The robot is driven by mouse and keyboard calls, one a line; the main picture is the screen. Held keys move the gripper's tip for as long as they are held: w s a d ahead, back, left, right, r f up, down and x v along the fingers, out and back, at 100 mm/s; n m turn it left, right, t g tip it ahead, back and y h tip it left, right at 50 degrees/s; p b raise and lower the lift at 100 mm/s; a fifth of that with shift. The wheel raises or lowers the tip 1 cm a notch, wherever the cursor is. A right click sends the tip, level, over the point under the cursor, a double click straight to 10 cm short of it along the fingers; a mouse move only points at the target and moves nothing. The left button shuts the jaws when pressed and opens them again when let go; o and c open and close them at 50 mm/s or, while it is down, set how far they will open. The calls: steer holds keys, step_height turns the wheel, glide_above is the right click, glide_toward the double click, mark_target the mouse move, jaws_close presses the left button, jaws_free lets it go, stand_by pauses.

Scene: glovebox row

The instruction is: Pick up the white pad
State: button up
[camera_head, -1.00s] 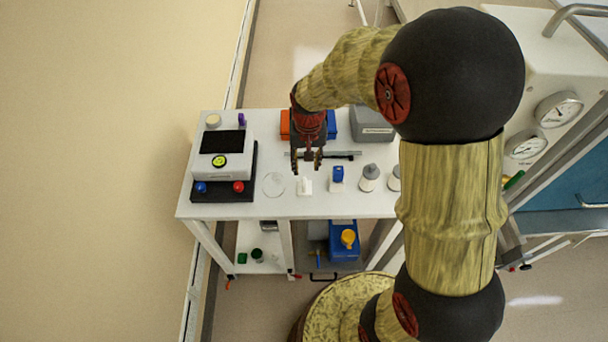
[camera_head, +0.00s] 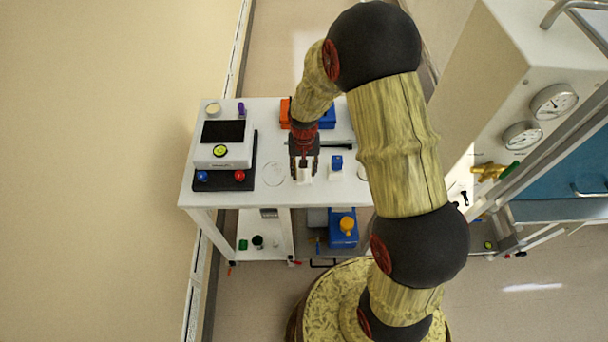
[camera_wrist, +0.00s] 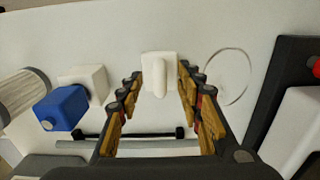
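The white pad (camera_head: 305,172) stands on the white cart top, below my gripper in the head view. In the wrist view the white pad (camera_wrist: 158,70) is a small block with a raised rounded grip, lying between the fingertips. My gripper (camera_head: 304,178) points down at it, and the fingers (camera_wrist: 161,84) are open, one on each side. I see gaps beside the pad; whether a fingertip touches it I cannot tell.
A clear round dish (camera_head: 273,173) lies left of the pad. A blue-topped white block (camera_head: 336,170) stands close on the right. A dark rod (camera_head: 335,146) lies behind.

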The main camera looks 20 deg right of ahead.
steer(key=shift+c, duration=1.4)
jaws_close()
